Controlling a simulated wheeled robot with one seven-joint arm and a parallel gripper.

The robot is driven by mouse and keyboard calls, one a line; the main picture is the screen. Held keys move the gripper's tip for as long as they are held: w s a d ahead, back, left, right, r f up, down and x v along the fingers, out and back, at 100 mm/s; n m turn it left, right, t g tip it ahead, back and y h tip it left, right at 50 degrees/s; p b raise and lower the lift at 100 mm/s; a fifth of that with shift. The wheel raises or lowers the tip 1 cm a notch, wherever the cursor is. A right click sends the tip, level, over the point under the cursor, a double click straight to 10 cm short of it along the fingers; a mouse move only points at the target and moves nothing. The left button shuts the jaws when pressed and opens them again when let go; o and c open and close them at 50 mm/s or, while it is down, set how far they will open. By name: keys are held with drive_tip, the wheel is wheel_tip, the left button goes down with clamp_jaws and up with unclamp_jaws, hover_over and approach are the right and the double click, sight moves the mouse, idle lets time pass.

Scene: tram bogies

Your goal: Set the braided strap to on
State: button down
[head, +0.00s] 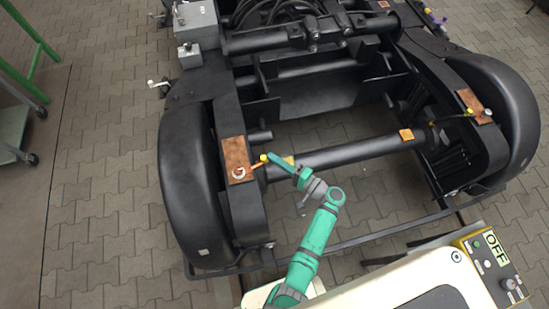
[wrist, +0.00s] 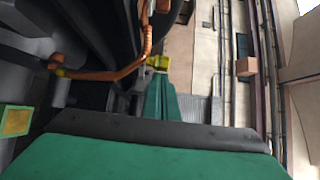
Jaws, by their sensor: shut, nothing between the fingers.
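A copper-coloured braided strap (head: 256,166) shows beside the left copper plate (head: 236,150) on the bogie frame, near a pale ring on the plate. A yellow end piece (head: 264,158) is at the strap, right by the tip of my green gripper (head: 270,156). In the wrist view the strap (wrist: 125,72) curves from the left to the upper middle, and the yellow piece (wrist: 158,62) is just beyond my gripper (wrist: 160,90). My gripper is shut and empty. Whether it touches the yellow piece I cannot tell. A second strap (head: 450,118) hangs by the right copper plate (head: 470,100).
The black axle tube (head: 350,152) crosses right of my gripper, with curved black wheel covers (head: 190,180) on both sides. A control panel (head: 495,262) with an OFF sign (head: 496,238) is at lower right. A green-framed cart (head: 20,120) stands at left; paving between is clear.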

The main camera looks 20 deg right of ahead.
drive_tip(key=shift+a, duration=0.25)
drive_tip(key=s+d, duration=0.7)
drive_tip(key=d, duration=0.2)
drive_tip(key=shift+s+d, duration=0.2)
drive_tip(key=shift+s, duration=0.1)
